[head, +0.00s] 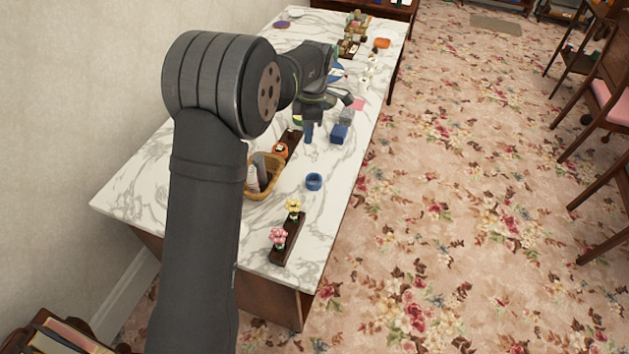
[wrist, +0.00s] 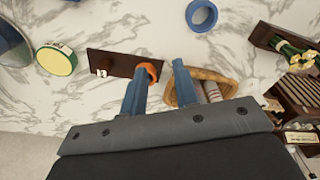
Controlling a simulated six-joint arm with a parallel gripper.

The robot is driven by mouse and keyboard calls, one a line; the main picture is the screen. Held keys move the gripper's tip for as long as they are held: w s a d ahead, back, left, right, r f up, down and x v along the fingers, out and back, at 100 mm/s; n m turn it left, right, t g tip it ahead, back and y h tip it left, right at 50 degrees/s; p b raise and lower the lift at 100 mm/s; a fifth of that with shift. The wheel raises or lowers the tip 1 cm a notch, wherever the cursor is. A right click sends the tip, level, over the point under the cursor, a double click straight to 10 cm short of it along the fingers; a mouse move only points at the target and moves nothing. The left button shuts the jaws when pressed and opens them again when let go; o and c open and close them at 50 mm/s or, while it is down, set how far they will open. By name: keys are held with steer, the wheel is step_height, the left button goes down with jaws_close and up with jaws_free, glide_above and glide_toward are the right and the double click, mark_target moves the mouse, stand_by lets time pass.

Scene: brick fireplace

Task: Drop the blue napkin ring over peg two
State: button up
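The blue napkin ring (head: 314,182) lies on the marble table, apart from other things; it also shows at the top of the wrist view (wrist: 201,15). A dark wooden peg board (head: 293,139) is behind it and to the left. An orange ring (wrist: 150,69) sits at the board's right end, partly hidden by a finger. Peg two cannot be made out clearly. My gripper (head: 309,138) is above the table beside the board, its blue fingers (wrist: 160,82) apart and empty.
A wicker basket (head: 273,184) with rolled items stands left of the blue ring. A dark flower holder (head: 282,252) is nearer the front edge. Marble around the blue ring is clear.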

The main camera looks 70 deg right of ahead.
step_height(320, 180, up, 4)
steer(key=m+h, duration=0.1)
steer(key=m, duration=1)
glide_above(320, 178)
steer(key=w, duration=0.2)
steer(key=s+a+r+m+g+h, duration=0.1)
steer(key=s+a+r+m, duration=0.25)
steer(key=m, duration=0.85)
steer(key=shift+w+d+f, duration=0.15)
steer(key=shift+d+f, duration=0.2)
steer(key=shift+f, duration=2.65)
steer(key=shift+w+d+f, duration=0.15)
steer(key=shift+d+f, duration=0.2)
steer(key=shift+f, duration=2.65)
steer(key=shift+w+d+f, duration=0.15)
steer(key=shift+d+f, duration=0.2)
steer(key=shift+f, duration=2.65)
steer(key=shift+c, duration=0.2)
jaws_close()
